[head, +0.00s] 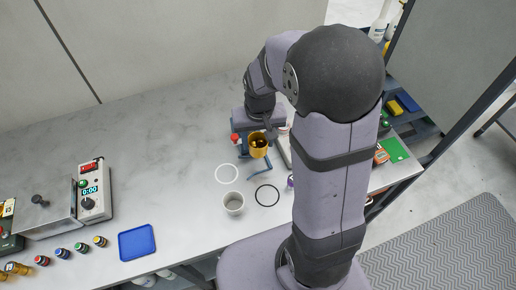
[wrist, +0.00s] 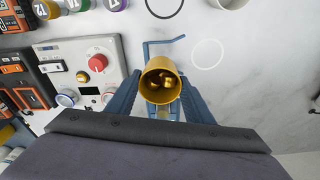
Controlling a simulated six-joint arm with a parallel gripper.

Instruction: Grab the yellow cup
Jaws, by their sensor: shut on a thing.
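The yellow cup (head: 258,151) is upright, with its open mouth towards the head camera. In the wrist view the same yellow cup (wrist: 161,84) sits between the two blue fingers of my gripper (wrist: 161,105), with small golden pieces visible inside it. My gripper (head: 258,148) is shut on the cup in the head view, partly hidden by my arm. Whether the cup touches the table or hangs just above it, I cannot tell.
A white cup (head: 233,204) stands near a white ring (head: 227,174) and a black ring (head: 267,195). A blue tray (head: 137,242) lies at the front left. A panel with a red knob (wrist: 97,62) is close to my gripper. The table's back left is clear.

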